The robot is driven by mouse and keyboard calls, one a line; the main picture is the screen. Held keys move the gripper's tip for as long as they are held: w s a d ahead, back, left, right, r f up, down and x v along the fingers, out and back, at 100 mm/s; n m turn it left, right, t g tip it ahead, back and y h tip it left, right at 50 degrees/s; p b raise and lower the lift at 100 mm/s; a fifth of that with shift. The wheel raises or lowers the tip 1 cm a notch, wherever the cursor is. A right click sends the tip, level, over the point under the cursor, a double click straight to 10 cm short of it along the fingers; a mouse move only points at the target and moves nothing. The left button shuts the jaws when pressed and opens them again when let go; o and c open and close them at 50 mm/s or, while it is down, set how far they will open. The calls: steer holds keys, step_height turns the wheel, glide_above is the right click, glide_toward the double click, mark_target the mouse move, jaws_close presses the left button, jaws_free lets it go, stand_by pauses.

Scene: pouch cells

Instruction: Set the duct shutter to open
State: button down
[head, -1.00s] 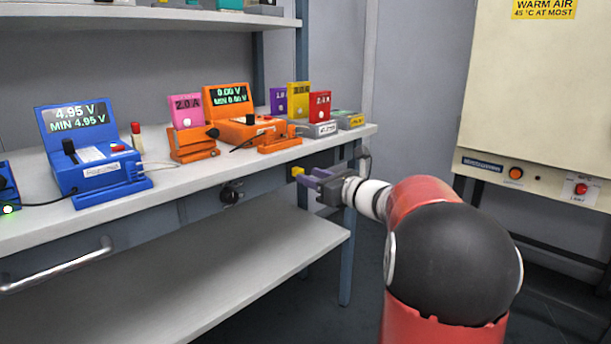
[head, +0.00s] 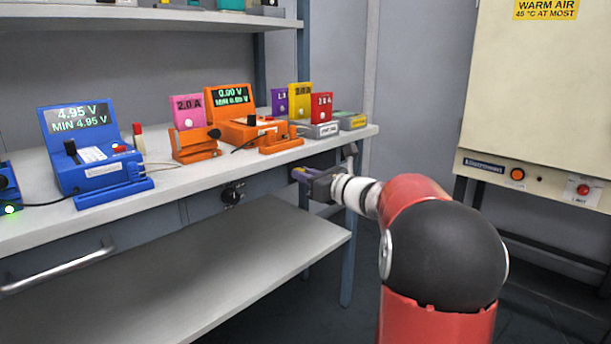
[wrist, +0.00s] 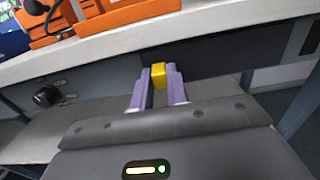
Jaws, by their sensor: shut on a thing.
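A small yellow block (wrist: 158,76), apparently the shutter's handle, sits at the grey front panel under the bench top. My gripper (wrist: 158,84) has its two purple fingers on either side of the block, shut on it. In the head view my gripper (head: 300,175) reaches the panel near the right end of the bench, and its fingers hide most of the block. No shutter plate or open and closed marking can be read in either view, so I cannot tell the shutter's position.
A black knob (head: 232,193) is on the same panel to the left. The bench top (head: 190,176) overhangs my gripper and carries blue and orange testers and several coloured cells. A lower shelf (head: 220,250) lies below. A cream cabinet (head: 535,100) stands at the right.

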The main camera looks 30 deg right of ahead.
mark_target(316, 163)
steer(key=d+p, duration=0.1)
steer(key=d, duration=0.1)
steer(key=w+d+p, duration=0.1)
steer(key=d, duration=0.1)
steer(key=w+d+p, duration=0.1)
steer(key=d, duration=0.2)
steer(key=shift+w+r, duration=0.15)
steer(key=shift+w, duration=0.05)
steer(key=c, duration=1.4)
jaws_free()
steer(key=shift+o, duration=0.2)
steer(key=v, duration=0.7)
steer(key=shift+s+d, duration=0.15)
steer(key=shift+s, duration=0.2)
